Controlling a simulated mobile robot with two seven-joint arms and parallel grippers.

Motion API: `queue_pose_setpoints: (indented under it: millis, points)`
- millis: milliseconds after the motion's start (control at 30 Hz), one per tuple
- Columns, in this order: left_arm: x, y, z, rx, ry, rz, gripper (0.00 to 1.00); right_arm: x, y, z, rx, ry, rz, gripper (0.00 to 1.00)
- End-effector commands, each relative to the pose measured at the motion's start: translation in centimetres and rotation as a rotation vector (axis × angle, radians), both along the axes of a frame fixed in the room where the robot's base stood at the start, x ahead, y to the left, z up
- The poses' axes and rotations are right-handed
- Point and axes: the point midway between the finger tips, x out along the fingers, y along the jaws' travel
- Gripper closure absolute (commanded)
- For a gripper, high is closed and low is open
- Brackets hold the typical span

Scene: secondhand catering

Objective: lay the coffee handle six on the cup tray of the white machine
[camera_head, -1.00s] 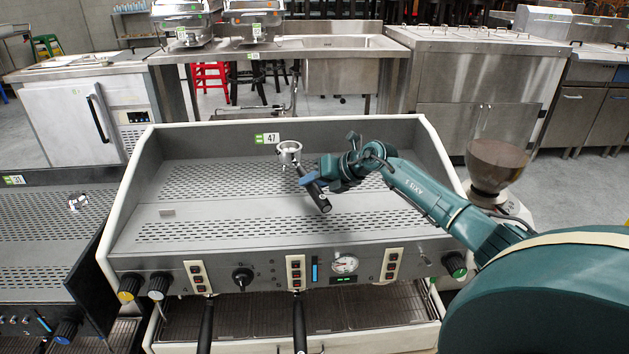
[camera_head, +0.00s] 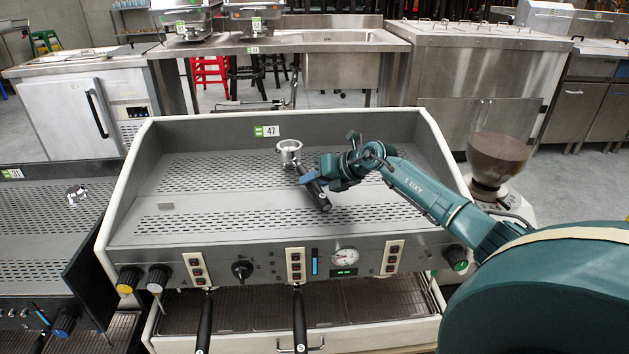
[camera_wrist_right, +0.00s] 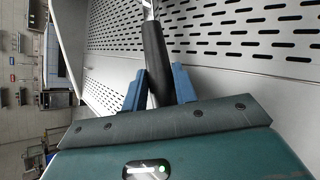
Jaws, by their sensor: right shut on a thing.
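The coffee handle (camera_head: 315,189) has a black grip and a round metal basket at its far end. My right gripper (camera_head: 327,171) is shut on its grip, and the handle is over the cup tray (camera_head: 222,196) of the white machine (camera_head: 118,203). In the right wrist view the black grip (camera_wrist_right: 155,60) lies between the two blue fingers of my gripper (camera_wrist_right: 158,88), with the perforated tray (camera_wrist_right: 215,40) beyond. I cannot tell whether the handle touches the tray. My left gripper is not in view.
Two more black handles (camera_head: 204,325) hang at the machine's front. A grinder (camera_head: 497,160) stands at its right, and a dark machine (camera_head: 40,225) with a small metal part on top stands at its left. Most of the tray is clear.

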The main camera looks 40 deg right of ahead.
Motion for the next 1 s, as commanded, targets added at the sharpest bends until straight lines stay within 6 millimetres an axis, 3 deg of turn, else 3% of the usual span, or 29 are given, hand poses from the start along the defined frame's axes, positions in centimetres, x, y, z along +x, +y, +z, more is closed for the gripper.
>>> queue_pose_setpoints:
  millis: [33, 67, 333, 733, 1000]
  points:
    - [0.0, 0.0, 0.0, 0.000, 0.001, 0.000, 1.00, 0.1, 0.0, 0.2, 0.000, -0.004, 0.000, 1.00]
    - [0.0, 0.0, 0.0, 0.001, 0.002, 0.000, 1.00, 0.1, 0.0, 0.2, 0.000, -0.004, 0.000, 0.70]
    - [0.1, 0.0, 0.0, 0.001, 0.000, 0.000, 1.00, 0.0, 0.0, 0.1, 0.001, -0.001, 0.000, 0.48]
    - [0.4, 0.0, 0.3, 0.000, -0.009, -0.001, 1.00, -0.7, -0.3, 0.0, -0.004, 0.011, 0.000, 0.46]
    - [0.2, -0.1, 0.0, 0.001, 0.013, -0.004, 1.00, -4.7, -2.0, 3.4, -0.009, 0.008, 0.001, 0.46]
